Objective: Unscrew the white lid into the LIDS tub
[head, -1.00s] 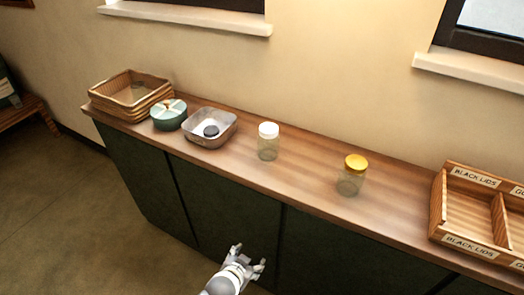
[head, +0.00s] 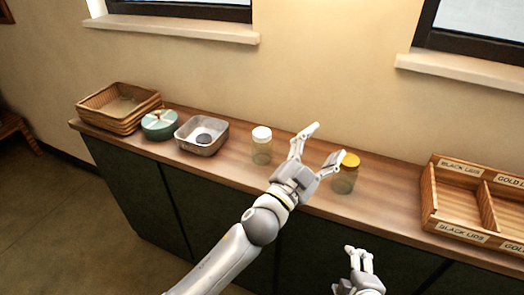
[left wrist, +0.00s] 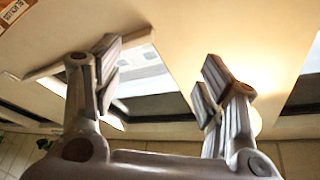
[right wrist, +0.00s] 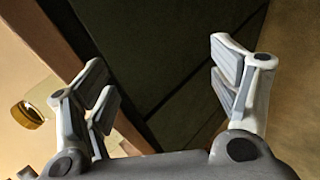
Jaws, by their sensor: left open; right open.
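The glass jar with a white lid (head: 261,134) stands upright on the wooden counter. A grey metal tub (head: 217,142), further left, holds a dark round lid (head: 203,139); I cannot read any LIDS label on it. My left gripper (head: 325,145) is open and empty, raised in front of the counter, to the right of the white-lidded jar and apart from it. In the left wrist view its open fingers (left wrist: 158,75) face wall and windows. My right gripper (head: 358,252) is open and empty, low in front of the cabinet; its fingers also show in the right wrist view (right wrist: 165,75).
A jar with a yellow lid (head: 350,160) stands just right of my left gripper. A wooden divided tray (head: 428,198) labelled for black and gold lids is at the right. A teal round tin (head: 159,126) and stacked baskets (head: 90,114) are at the left.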

